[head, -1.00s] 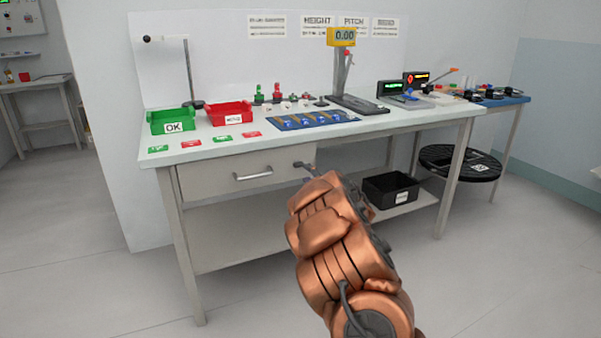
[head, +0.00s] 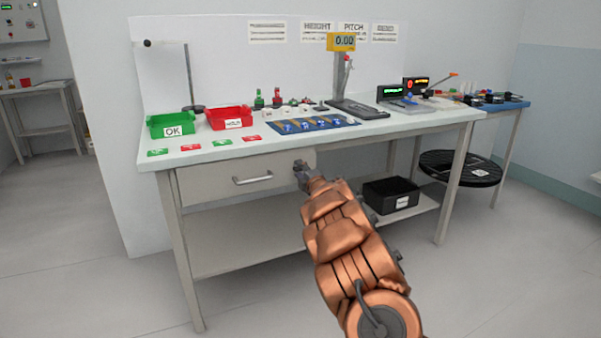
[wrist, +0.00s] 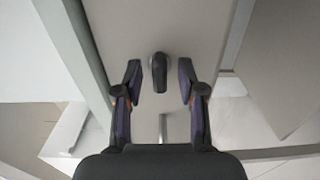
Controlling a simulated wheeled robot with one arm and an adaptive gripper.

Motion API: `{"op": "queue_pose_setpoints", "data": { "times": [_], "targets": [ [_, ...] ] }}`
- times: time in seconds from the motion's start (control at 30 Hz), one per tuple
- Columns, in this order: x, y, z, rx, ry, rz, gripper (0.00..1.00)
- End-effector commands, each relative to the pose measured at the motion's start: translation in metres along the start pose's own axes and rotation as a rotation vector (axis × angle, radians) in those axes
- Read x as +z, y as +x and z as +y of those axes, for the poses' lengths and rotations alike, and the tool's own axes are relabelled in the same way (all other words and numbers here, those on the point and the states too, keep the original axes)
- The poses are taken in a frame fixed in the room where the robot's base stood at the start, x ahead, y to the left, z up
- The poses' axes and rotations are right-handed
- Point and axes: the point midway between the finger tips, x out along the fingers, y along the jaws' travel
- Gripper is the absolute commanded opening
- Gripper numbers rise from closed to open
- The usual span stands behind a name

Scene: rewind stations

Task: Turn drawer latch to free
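The drawer (head: 215,183) is a pale front under the workbench top, shut, with a metal bar handle (head: 253,180). The latch (wrist: 158,72) is a small dark knob with a short lever on a pale panel in the wrist view. Its lever points down in that picture. My gripper (wrist: 159,82) is open, with one finger on each side of the latch and a visible gap on both sides. In the head view my gripper (head: 302,174) is at the right end of the drawer front and hides the latch.
The bench top (head: 200,153) above carries a green OK bin (head: 158,122), a red bin (head: 215,120), and a blue mat (head: 335,121). A black bin (head: 376,194) stands on the lower shelf (head: 230,240) right of the drawer. The floor in front is clear.

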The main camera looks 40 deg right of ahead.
Motion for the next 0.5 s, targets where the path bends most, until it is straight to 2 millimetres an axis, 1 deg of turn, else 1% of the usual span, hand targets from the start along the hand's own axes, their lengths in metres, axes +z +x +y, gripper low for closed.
{"op": "queue_pose_setpoints", "data": {
  "times": [0.27, 0.5],
  "targets": [
    [0.0001, 0.0004, 0.0001, 0.0, 0.0, 0.0, 0.39],
    [0.0001, 0.0004, 0.0002, 0.0, 0.0, 0.0, 0.14]
  ]
}}
